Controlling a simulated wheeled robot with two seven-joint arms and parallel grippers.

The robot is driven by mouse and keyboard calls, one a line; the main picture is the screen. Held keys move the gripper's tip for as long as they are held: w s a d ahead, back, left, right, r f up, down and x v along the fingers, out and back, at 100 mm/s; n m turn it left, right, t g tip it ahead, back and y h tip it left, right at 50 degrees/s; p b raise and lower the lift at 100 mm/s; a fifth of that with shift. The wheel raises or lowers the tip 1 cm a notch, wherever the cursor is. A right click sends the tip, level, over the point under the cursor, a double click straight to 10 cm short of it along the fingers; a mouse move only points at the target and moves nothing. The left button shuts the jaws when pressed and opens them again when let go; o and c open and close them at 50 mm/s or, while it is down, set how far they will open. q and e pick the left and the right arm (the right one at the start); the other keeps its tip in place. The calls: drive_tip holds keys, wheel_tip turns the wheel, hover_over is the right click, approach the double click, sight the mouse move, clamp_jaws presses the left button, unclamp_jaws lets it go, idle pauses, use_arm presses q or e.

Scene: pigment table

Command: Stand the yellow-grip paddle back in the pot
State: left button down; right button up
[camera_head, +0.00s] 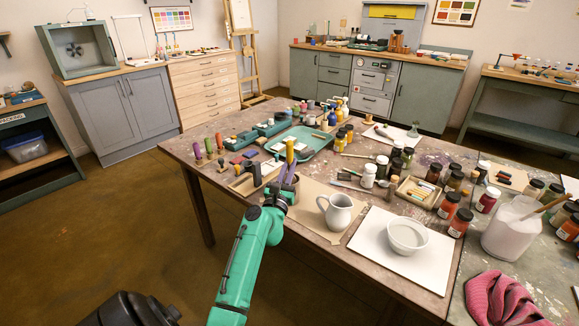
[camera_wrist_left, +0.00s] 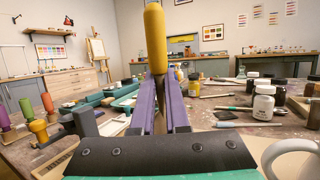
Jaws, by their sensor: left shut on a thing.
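My left gripper (camera_head: 288,168) is shut on the yellow-grip paddle (camera_head: 290,149) above the near left part of the table. In the left wrist view the paddle's yellow grip (camera_wrist_left: 155,40) stands upright above the purple fingers of the gripper (camera_wrist_left: 160,105). A darker part of the paddle shows between the fingers; its lower end is hidden. A brownish form (camera_head: 295,184) just right of the gripper may be the pot, but the gripper hides much of it and I cannot tell if the paddle touches it. My right gripper is out of view.
A white jug (camera_head: 337,211) stands close to the right of my gripper, with a white bowl (camera_head: 407,235) beyond it. A teal tray (camera_head: 315,143) lies behind. Several coloured-handled tools (camera_head: 208,147) stand to the left. Jars crowd the right side.

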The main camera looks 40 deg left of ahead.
use_arm(q)
drive_tip(key=c, duration=0.8)
unclamp_jaws()
drive_tip(key=shift+c, duration=0.2)
drive_tip(key=b+v, duration=0.4)
drive_tip(key=v, duration=1)
drive_tip(key=shift+s, duration=0.25)
drive_tip(key=shift+d, duration=0.1)
